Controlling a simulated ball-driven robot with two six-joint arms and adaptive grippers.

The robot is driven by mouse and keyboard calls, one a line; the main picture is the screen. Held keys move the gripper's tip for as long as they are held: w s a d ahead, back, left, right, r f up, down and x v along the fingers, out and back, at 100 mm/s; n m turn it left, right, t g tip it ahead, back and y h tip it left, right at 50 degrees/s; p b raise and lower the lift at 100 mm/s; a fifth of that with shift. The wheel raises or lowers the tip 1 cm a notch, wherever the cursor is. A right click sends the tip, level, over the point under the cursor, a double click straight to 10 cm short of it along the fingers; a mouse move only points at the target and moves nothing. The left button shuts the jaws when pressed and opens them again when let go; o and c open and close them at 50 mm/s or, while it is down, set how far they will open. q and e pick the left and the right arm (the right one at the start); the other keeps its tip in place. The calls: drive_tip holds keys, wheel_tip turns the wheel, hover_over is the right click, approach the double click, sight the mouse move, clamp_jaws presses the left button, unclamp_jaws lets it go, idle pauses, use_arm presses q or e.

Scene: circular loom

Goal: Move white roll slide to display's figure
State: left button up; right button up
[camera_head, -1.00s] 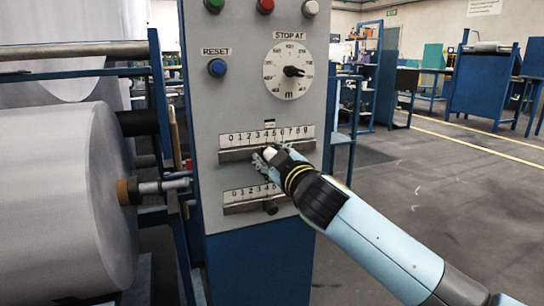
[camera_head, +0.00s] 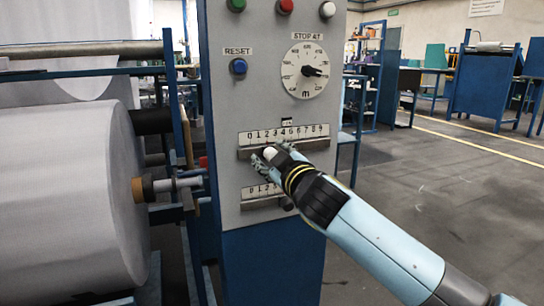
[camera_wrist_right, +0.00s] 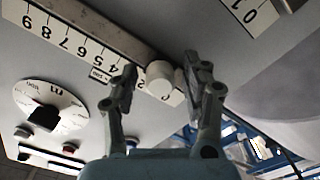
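The white roll slide (camera_wrist_right: 160,72) is a short white knob on the upper slide rail of the grey panel. It shows small in the head view (camera_head: 270,153), below about the 2 of the upper number scale (camera_head: 285,136). My right gripper (camera_wrist_right: 161,75) has one finger on each side of the knob. Narrow gaps show beside the knob, so the fingers are open around it. A small display (camera_wrist_right: 100,75) sits by the scale, also in the head view (camera_head: 287,121); its figure is too small to read surely. My left gripper is not in view.
A lower scale (camera_head: 262,193) with a dark knob (camera_head: 288,205) lies just under my right gripper. The STOP AT dial (camera_head: 305,70) and blue RESET button (camera_head: 238,67) are above. A big white fabric roll (camera_head: 70,200) stands at left. Open floor lies to the right.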

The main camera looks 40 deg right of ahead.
drive_tip(key=shift+s, duration=0.2)
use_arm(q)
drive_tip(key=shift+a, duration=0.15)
use_arm(e)
drive_tip(key=v, duration=1.1)
drive_tip(key=shift+s, duration=0.3)
